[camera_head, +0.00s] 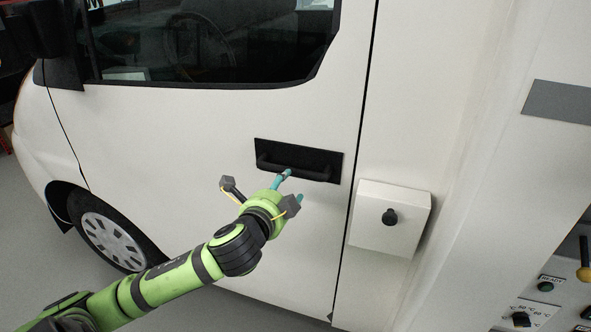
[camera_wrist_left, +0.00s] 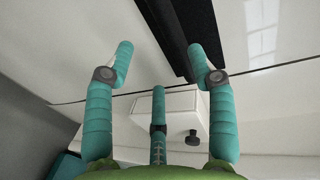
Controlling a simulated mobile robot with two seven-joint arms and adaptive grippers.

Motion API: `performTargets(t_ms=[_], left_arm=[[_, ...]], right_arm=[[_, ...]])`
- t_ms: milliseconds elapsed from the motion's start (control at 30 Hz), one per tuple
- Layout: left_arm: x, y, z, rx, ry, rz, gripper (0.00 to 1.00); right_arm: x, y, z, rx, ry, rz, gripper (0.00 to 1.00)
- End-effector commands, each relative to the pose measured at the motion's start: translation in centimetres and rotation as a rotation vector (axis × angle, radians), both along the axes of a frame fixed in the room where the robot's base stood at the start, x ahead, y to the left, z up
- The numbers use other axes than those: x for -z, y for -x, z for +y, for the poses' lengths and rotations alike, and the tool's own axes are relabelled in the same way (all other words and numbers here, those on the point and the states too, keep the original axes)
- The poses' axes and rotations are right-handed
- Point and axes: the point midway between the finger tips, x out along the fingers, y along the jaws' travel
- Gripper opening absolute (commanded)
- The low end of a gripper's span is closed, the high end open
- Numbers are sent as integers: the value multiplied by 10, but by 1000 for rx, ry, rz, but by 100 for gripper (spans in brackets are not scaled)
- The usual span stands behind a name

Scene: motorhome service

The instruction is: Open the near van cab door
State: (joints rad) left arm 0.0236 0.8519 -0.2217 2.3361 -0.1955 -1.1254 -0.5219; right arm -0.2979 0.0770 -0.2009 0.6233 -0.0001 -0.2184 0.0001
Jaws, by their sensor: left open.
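The near van cab door (camera_head: 180,135) is white and sits flush in its frame, shut, with a dark window at the top. Its black handle (camera_head: 307,172) is a horizontal bar in a dark recessed plate, near the door's rear edge. My left gripper (camera_head: 286,186) is open at the handle, with a teal fingertip overlapping the bar's lower edge. In the left wrist view, the dark handle bar (camera_wrist_left: 167,28) runs between the two upper fingertips, with a third finger below. I cannot tell whether the fingers touch it. My right gripper is not in view.
A white box with a black knob (camera_head: 389,217) sticks out of the van's side just right of the door seam. A control panel (camera_head: 530,312) with knobs is at the lower right. The van's front wheel (camera_head: 112,241) is at the lower left. Grey floor lies beside it.

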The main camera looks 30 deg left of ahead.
Motion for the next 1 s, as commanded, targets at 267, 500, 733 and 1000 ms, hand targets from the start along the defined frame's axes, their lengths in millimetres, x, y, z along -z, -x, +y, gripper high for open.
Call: performTargets(t_ms=[267,500,733,1000], left_arm=[[-12,-17,1,9,-22,-19,56],[-5,-50,9,9,-20,-19,56],[-1,-63,11,11,-21,-20,56],[0,-64,12,11,-20,-19,48]], right_arm=[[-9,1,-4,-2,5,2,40],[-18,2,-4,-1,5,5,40],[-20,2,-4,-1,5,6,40],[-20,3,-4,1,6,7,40]])
